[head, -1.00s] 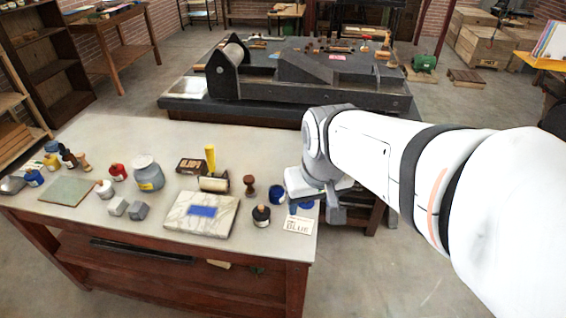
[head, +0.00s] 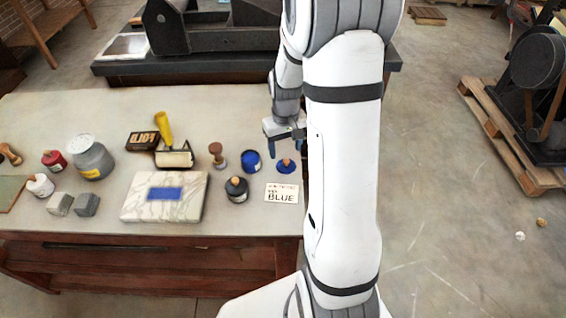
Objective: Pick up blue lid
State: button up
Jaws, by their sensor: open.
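The blue lid (head: 287,166), a flat round disc with a small tan knob on top, lies on the pale tabletop near its right end. An open blue ink can (head: 251,161) stands just left of it. A white card (head: 281,193) printed "BLUE" lies in front of the lid. My gripper (head: 286,146) is open, pointing down above and slightly behind the lid. Its blue-grey fingers are apart and hold nothing. The right finger is partly hidden beside my arm, and I cannot tell the exact height above the lid.
A black-topped jar (head: 237,189) stands left of the card. A wooden-handled stamp (head: 217,155), a yellow-handled roller (head: 173,152) and a marble slab (head: 165,196) with a blue patch are farther left. The dark press (head: 215,40) stands behind the table (head: 100,108).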

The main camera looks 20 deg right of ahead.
aim_at(286, 161)
notch_tip(286, 161, down, 5)
jog(key=shift+s+d+f, duration=0.1)
jog(key=shift+s, duration=0.05)
jog(key=shift+s, duration=0.1)
grip_shut()
dwell(0.6)
